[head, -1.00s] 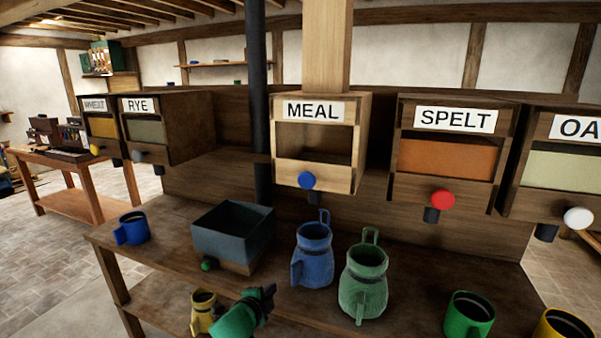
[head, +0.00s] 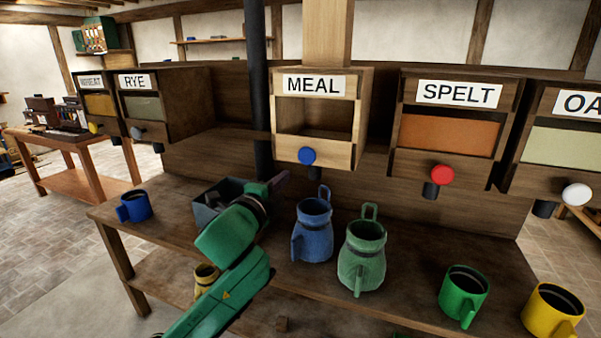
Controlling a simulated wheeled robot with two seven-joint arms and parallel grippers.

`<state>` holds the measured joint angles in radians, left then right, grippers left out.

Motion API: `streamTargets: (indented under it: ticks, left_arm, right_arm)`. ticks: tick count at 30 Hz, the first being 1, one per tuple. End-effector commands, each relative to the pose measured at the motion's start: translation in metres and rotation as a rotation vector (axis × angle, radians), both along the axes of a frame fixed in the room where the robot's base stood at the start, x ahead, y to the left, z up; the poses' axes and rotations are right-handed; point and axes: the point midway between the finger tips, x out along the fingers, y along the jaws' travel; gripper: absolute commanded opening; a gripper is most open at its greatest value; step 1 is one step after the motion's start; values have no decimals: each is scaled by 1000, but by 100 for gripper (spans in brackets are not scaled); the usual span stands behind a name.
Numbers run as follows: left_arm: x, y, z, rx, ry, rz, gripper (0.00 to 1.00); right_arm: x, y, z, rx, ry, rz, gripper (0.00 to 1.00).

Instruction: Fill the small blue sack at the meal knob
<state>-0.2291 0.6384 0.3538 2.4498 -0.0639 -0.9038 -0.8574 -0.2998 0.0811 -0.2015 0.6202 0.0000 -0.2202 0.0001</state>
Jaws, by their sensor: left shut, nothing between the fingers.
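The small blue sack (head: 313,238) stands upright on the bench, with a loop at its top and a handle on its left side. The meal bin (head: 364,110) is pale wood with an open-looking front. Its blue meal knob (head: 307,156) sits low on the front, with a dark spout (head: 315,173) behind and below it, above the sack. My left gripper (head: 284,178) is shut and empty, up and left of the sack and apart from it, below and left of the knob. My right gripper is not in view.
A green sack (head: 362,258) stands right of the blue one. A grey box (head: 207,212) is partly hidden behind my left arm. A blue mug (head: 135,207), a green mug (head: 464,293) and a yellow mug (head: 548,312) stand on the bench (head: 420,268). The spelt knob (head: 442,174) is red.

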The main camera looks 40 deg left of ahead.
Motion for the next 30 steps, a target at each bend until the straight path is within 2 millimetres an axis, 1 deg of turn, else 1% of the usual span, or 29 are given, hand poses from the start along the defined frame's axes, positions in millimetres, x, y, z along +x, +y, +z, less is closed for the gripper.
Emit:
streamTargets:
  ticks: [1, 3, 9, 12, 15, 18, 20, 30]
  left_arm:
    - [8, 4, 1, 0, -2, 1, 0]
    - [24, 9, 5, 0, 1, 2, 0]
    - [66, 24, 5, -3, 1, 2, 0]
    - [85, 30, 6, -2, 0, 2, 0]
    - [99, 35, 4, -2, 0, 1, 0]
    - [107, 38, 2, -2, 2, 0, 0]
    - [109, 38, 1, 0, 1, -1, 0]
    - [111, 39, 0, 1, 1, 0, 0]
  right_arm:
    - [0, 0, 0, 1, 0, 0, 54]
    - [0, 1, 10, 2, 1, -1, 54]
    - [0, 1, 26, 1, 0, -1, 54]
    - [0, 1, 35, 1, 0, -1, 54]
    - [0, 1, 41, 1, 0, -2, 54]
    - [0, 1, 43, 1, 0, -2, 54]
    - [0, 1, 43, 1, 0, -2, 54]
    - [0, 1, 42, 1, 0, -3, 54]
